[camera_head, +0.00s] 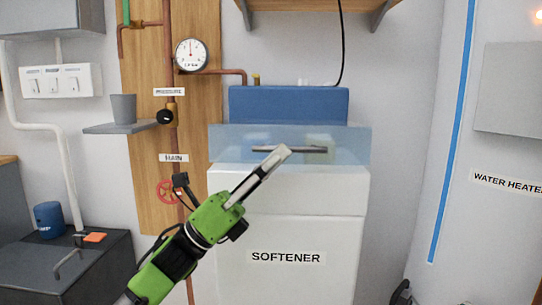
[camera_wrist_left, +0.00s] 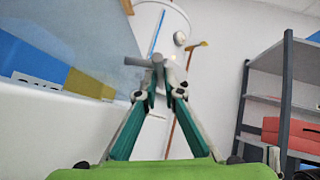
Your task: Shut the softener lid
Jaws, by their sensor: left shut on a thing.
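The softener (camera_head: 320,190) is a white cabinet labelled SOFTENER in the middle of the head view. Its lid (camera_head: 350,142) is a translucent pale blue panel, raised at an angle over the cabinet top, with a dark bar handle (camera_head: 315,150) across it. My left gripper (camera_head: 284,152) reaches up from the lower left and is shut on the handle; the fingers hide part of it. In the left wrist view, the fingertips (camera_wrist_left: 158,66) close on the grey handle (camera_wrist_left: 137,62), with the translucent lid (camera_wrist_left: 60,25) on the left. My right gripper is not in view.
A blue block (camera_head: 290,104) stands behind the lid. A pressure gauge (camera_head: 191,55), pipes and a small shelf (camera_head: 115,128) with a grey cup are on the left. A grey cabinet (camera_head: 105,270) stands at lower left. A dark object (camera_head: 402,294) is cut off at lower right.

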